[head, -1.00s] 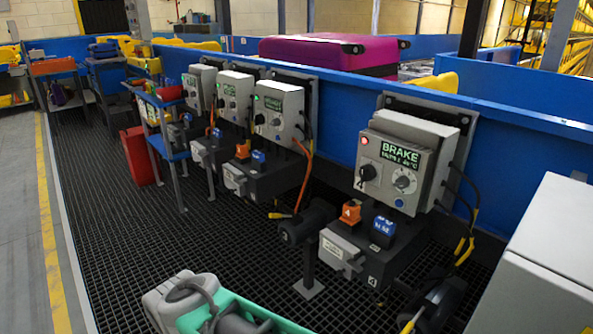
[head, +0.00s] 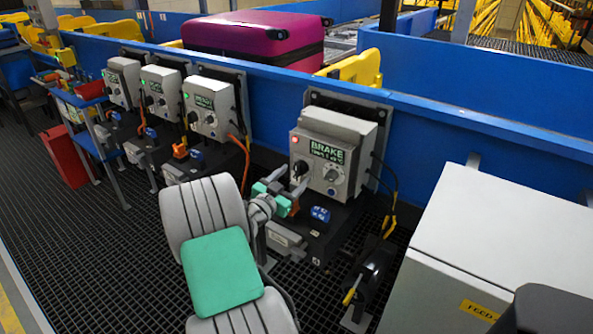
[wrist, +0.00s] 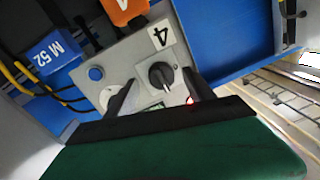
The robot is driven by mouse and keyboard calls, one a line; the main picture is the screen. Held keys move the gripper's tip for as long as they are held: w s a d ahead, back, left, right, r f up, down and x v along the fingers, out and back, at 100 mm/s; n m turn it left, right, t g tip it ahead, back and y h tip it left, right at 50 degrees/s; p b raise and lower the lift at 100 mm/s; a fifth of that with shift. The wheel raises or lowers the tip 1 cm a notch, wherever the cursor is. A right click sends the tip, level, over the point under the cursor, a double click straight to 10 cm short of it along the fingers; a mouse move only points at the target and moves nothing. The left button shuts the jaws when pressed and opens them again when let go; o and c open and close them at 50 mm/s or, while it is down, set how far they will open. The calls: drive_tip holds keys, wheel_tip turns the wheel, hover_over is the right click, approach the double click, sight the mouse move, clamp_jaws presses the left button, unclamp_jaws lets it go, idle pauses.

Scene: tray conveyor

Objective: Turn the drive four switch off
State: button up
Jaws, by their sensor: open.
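The drive four control box (head: 340,150) is grey, with a green display reading BRAKE and a red lamp (head: 295,139). Its black rotary switch (head: 301,168) is at the lower left of its face. The wrist view shows the face upside down, with a 4 label (wrist: 160,35), the black switch (wrist: 161,74) and a blue button (wrist: 96,73). The switch's pale mark points toward the display. My gripper (head: 290,181) is open in front of the face. In the wrist view, its dark fingers (wrist: 159,80) are on either side of the switch; contact is unclear.
Similar control boxes (head: 209,105) with green lamps stand to the left. A large grey cabinet (head: 480,235) stands at the right. A blue conveyor wall (head: 430,140) runs behind.

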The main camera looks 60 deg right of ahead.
sight(299, 169)
drive_tip(key=d, duration=0.2)
drive_tip(key=shift+s+d, duration=0.1)
drive_tip(key=shift+d, duration=0.2)
clamp_jaws()
idle(0.4)
drive_tip(key=shift+n, duration=0.4)
drive_tip(key=n, duration=0.3)
drive_tip(key=shift+n, duration=0.3)
drive_tip(key=n, duration=0.2)
drive_tip(key=n+p, duration=0.1)
drive_tip(key=n, duration=0.1)
drive_tip(key=shift+s+a+r+y, duration=0.1)
drive_tip(key=shift+r+y, duration=0.05)
drive_tip(key=shift+y, duration=0.15)
drive_tip(key=n+p, duration=0.2)
drive_tip(key=n, duration=0.3)
drive_tip(key=shift+r+g, duration=0.1)
drive_tip(key=shift+g, duration=0.3)
drive_tip(key=shift+n+p, duration=0.75)
drive_tip(key=shift+n, duration=1.15)
